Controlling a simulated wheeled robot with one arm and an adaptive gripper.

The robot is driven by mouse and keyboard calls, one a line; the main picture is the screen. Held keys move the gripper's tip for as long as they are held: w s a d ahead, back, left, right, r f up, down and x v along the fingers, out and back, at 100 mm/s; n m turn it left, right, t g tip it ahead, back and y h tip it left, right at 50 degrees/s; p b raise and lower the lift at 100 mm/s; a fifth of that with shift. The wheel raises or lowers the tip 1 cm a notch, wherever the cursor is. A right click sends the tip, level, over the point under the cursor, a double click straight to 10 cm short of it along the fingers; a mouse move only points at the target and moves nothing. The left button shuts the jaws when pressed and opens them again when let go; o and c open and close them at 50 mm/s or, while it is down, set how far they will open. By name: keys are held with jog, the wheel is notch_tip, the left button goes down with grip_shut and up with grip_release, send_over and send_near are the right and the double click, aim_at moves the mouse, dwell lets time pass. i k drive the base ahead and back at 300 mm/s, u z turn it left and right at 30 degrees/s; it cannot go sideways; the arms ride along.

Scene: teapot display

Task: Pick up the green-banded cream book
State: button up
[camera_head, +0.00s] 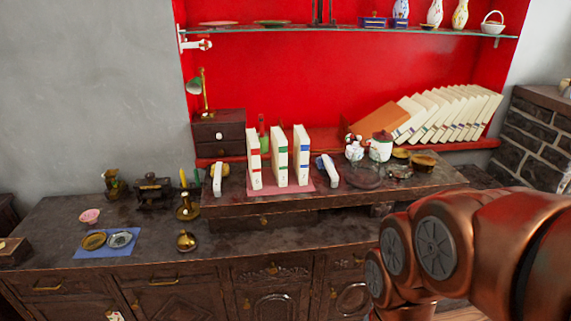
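The green-banded cream book (278,163) stands upright on a pink mat (262,191) on the raised shelf of the dark wooden cabinet. It is the middle one of three spaced cream books. A red-banded book (254,163) stands to its left and a blue-banded book (302,158) to its right, with narrow gaps between them. My copper-coloured arm fills the lower right of the picture, well to the right of the books. My gripper does not show, so its state and hold cannot be seen.
White bookend-like objects (217,179) and (328,168) flank the books. A small drawer box (219,133) with a lamp stands behind left. White jars (381,147) and a leaning book row (448,117) are to the right. The front cabinet top (235,235) has free room.

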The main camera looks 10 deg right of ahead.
aim_at(280, 142)
jog(key=k, duration=0.6)
jog(key=u, duration=0.75)
jog(key=i, duration=2.15)
jog(key=z, duration=0.1)
